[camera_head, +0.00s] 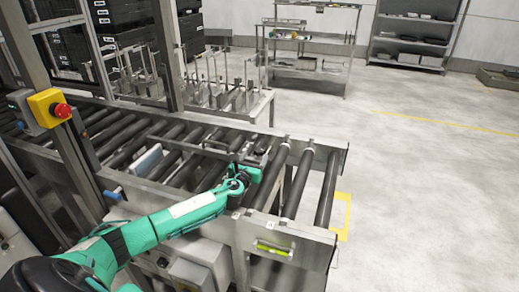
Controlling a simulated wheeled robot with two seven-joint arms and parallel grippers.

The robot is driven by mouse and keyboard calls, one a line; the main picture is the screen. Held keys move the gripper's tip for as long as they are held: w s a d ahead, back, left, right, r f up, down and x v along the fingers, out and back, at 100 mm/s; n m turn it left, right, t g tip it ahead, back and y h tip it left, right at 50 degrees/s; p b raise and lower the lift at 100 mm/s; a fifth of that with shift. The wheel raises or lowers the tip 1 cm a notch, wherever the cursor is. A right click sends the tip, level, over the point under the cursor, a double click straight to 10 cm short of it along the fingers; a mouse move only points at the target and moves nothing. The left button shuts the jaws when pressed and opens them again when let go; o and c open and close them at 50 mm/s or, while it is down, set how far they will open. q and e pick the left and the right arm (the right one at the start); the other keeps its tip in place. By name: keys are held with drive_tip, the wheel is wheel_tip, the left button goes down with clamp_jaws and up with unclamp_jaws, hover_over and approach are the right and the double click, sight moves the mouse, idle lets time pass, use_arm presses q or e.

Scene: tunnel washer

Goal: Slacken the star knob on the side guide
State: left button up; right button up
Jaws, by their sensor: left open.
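My left arm is green and reaches in from the lower left. Its gripper (250,172) is open at the near edge of the roller conveyor (262,222), by the near end of a dark side guide rail (205,150) that runs over the rollers. The star knob cannot be made out; the wrist and gripper cover that spot, so I cannot tell whether the fingers touch it. My right gripper is out of view.
A yellow box with a red emergency button (62,110) is on a post at left. A pale blue block (148,160) lies on the rollers. A rack of metal fixtures (235,98) stands behind the conveyor. The floor (425,190) at right is clear.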

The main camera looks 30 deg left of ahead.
sight(260, 149)
use_arm(q)
drive_tip(key=shift+x, duration=3)
drive_tip(key=shift+d, duration=0.1)
drive_tip(key=c, duration=1)
